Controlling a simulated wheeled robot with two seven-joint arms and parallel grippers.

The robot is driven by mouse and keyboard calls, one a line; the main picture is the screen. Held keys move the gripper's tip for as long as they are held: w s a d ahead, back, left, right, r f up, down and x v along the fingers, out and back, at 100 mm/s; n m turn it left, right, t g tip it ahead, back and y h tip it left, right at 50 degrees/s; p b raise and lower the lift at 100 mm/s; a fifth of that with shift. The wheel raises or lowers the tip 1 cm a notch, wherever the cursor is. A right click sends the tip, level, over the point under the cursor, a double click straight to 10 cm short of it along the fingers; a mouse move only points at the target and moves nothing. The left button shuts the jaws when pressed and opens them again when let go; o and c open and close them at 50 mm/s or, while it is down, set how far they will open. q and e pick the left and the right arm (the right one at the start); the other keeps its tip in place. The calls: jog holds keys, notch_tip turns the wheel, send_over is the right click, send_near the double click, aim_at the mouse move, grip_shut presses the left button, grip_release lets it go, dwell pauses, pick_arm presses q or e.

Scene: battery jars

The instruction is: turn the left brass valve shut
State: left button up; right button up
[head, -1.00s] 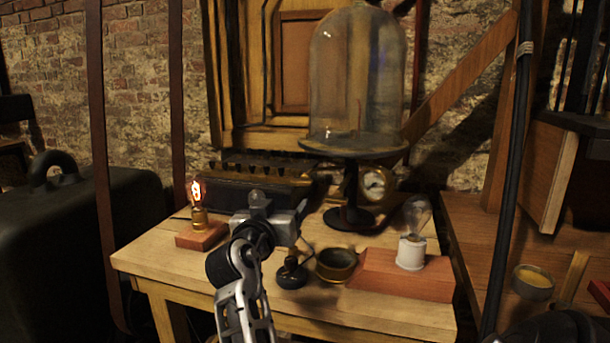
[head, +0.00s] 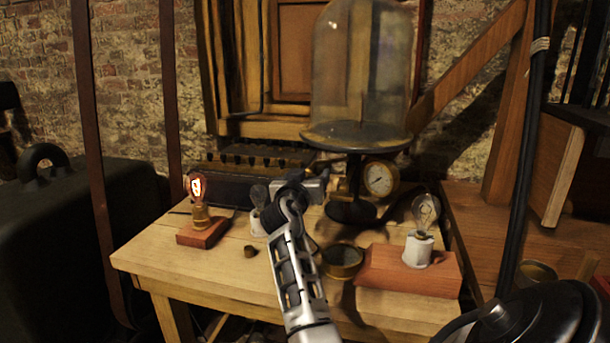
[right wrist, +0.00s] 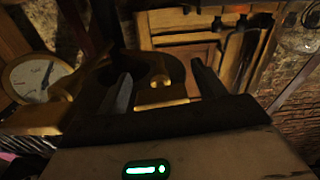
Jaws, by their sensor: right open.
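The brass pressure gauge (head: 381,179) stands beside the bell-jar stand, with brass fittings (head: 343,186) at its left. The left valve is hard to make out there, partly behind my right gripper (head: 318,188). In the right wrist view, my right gripper (right wrist: 163,88) is open. A brass lever-like piece (right wrist: 162,104) shows between its fingers, and another brass piece (right wrist: 50,112) is at the left near the gauge face (right wrist: 36,76). I cannot tell which piece is the left valve, nor whether a finger touches it. My left gripper is not in view.
The glass bell jar (head: 360,75) stands on a dark plate (head: 356,138) above the fittings. A lit bulb (head: 197,190), a bulb in a white socket (head: 420,235) and a round dish (head: 342,261) stand on the table (head: 215,277). The left front is mostly clear.

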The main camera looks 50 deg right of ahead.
jog(key=c, duration=1)
jog(key=shift+f+m+b, duration=0.25)
jog(key=shift+m+b, duration=0.05)
jog(key=shift+b, duration=0.35)
jog(key=shift+o, duration=0.2)
jog(key=shift+m+b, duration=0.3)
jog(key=shift+b, duration=0.3)
jog(key=shift+r, duration=0.2)
jog(key=o, duration=1)
jog(key=shift+c, duration=0.2)
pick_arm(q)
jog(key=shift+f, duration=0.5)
pick_arm(e)
jog(key=shift+a, duration=0.1)
